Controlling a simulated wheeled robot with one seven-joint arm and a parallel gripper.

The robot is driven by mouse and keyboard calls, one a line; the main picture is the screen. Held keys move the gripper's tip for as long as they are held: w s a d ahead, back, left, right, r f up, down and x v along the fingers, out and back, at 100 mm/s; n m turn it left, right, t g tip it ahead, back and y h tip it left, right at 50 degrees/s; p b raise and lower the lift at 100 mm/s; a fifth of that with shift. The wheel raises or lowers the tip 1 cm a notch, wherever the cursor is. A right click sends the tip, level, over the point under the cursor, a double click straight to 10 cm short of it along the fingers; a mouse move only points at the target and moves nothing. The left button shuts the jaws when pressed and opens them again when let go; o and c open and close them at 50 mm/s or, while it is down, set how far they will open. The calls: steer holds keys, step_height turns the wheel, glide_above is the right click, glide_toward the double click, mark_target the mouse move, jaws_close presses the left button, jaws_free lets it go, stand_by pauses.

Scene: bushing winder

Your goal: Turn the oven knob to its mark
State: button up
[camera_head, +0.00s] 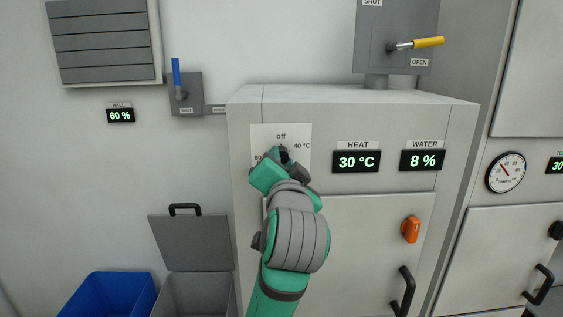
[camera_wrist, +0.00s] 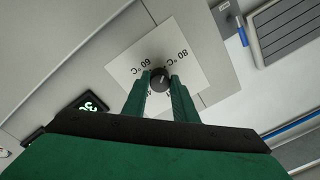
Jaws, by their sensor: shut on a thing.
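The oven knob (camera_wrist: 160,77) is a small dark round knob on a white dial plate (camera_head: 265,134) on the front of the grey oven cabinet. The plate reads "off" at the top and "40 °C" at the upper right; in the wrist view it also shows "60 °C" and "80 °C". My gripper (camera_wrist: 159,85) is shut on the knob, one green finger on each side. In the head view my gripper (camera_head: 283,155) covers much of the knob and the lower plate. The knob's pointer is too small to read surely.
An orange latch (camera_head: 411,230) and a black door handle (camera_head: 404,291) are lower right. A yellow lever (camera_head: 428,42) is above. A blue bin (camera_head: 107,294) stands lower left.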

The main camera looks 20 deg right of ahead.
steer(key=shift+f+m, duration=0.15)
steer(key=shift+m, duration=0.45)
steer(key=o, duration=1)
steer(key=shift+o, duration=0.2)
steer(key=v, duration=1)
steer(key=shift+s, duration=0.4)
steer(key=shift+a, duration=0.1)
